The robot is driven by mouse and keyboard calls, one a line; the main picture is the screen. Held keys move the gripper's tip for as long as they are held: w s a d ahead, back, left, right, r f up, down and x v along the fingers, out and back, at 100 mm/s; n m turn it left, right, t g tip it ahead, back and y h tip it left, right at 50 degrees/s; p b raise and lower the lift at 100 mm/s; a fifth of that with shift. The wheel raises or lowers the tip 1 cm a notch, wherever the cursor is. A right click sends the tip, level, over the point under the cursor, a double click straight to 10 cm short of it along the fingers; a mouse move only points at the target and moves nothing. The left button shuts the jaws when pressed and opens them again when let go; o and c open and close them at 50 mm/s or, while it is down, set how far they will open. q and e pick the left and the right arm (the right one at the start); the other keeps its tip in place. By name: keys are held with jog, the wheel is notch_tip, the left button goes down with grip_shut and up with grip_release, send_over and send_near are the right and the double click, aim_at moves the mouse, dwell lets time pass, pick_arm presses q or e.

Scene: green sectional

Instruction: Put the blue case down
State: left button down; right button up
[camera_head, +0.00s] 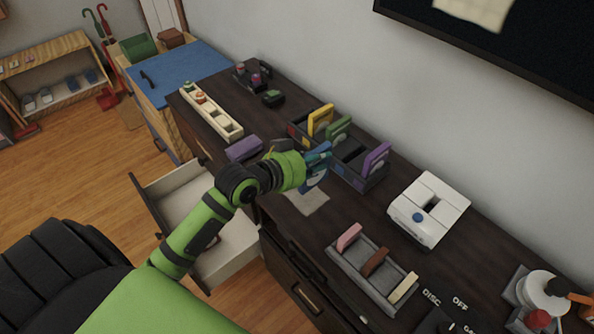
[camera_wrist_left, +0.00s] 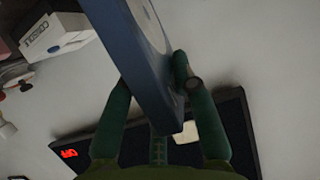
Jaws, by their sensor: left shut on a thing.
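The blue case (camera_head: 316,173) is a flat, thin box with a pale round mark, held upright or nearly so above the dark dresser top. My left gripper (camera_head: 313,154) is shut on it. In the left wrist view the blue case (camera_wrist_left: 146,60) stands between the two fingers of my left gripper (camera_wrist_left: 150,85). A dark rack (camera_head: 360,168) behind it holds a purple case (camera_head: 376,158) at its right end. My own gripper hides part of the blue case. My right gripper is in neither view.
A grey rack (camera_head: 360,273) with pink, brown and cream pieces lies in front. A white device (camera_head: 429,207) stands right. A pale sheet (camera_head: 308,201) lies below the gripper. A drawer (camera_head: 188,190) is open.

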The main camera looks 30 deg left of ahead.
pick_arm(q)
jog(key=w+a+f, duration=0.1)
jog(key=a+f, duration=0.1)
jog(key=f, duration=0.1)
jog(key=w+a+f, duration=0.1)
jog(key=a+f, duration=0.1)
jog(key=w+a+f+b, duration=0.1)
jog(key=a+f, duration=0.2)
jog(key=shift+a+f, duration=0.1)
jog(key=shift+f, duration=0.2)
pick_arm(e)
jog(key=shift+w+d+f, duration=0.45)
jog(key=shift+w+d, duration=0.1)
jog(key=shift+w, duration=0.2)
pick_arm(q)
jog(key=shift+f, duration=0.2)
jog(key=c, duration=1)
grip_release()
jog(key=shift+r, duration=0.1)
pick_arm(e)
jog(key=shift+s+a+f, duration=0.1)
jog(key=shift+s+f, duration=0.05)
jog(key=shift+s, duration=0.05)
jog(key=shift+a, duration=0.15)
